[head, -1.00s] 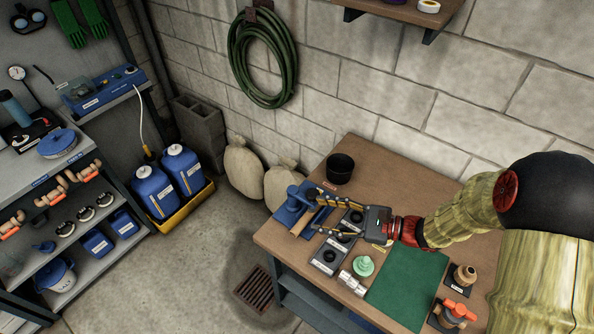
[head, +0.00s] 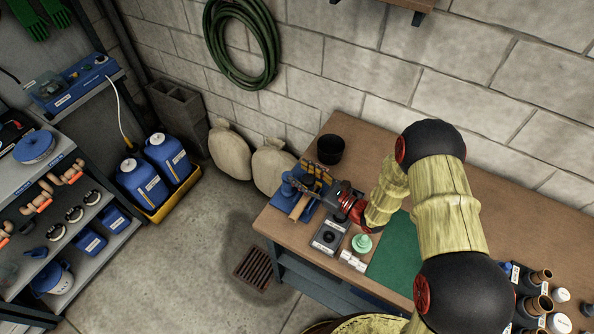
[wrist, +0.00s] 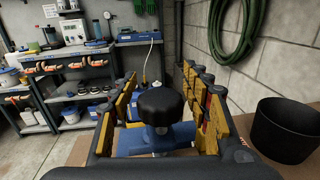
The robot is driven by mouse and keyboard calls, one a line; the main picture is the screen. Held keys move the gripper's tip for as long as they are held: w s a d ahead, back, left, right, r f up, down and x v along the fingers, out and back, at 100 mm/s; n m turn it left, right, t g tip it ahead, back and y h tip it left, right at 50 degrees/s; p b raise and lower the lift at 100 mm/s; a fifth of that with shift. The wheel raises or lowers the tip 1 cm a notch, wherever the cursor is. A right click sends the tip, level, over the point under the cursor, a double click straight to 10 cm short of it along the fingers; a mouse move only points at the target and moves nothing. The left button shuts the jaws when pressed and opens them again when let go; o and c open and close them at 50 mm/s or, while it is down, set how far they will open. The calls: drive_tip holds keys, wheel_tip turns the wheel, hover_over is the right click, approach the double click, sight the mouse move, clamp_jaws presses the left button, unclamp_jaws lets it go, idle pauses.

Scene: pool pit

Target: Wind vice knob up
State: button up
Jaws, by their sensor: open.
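The blue vice (head: 303,213) sits at the left end of the workbench, with a wooden piece (head: 299,205) at it. In the wrist view, a round black knob (wrist: 160,105) stands in the middle, above the vice's blue body (wrist: 135,142). My gripper (head: 314,174) is over the vice. In the wrist view, my gripper (wrist: 159,76) is open, with one yellow-padded finger to the left of the knob and one to the right. I see gaps on both sides, and no grip on the knob. The knob's lower part is partly hidden.
A black pot (head: 331,149) stands on the workbench (head: 362,138) just behind the vice, right of my gripper in the wrist view. A pale green piece (head: 362,243), dark labelled trays (head: 328,238) and a green mat (head: 397,248) lie nearer. The block wall is behind.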

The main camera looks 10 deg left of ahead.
drive_tip(key=shift+x, duration=0.85)
drive_tip(key=shift+c, duration=1.3)
clamp_jaws()
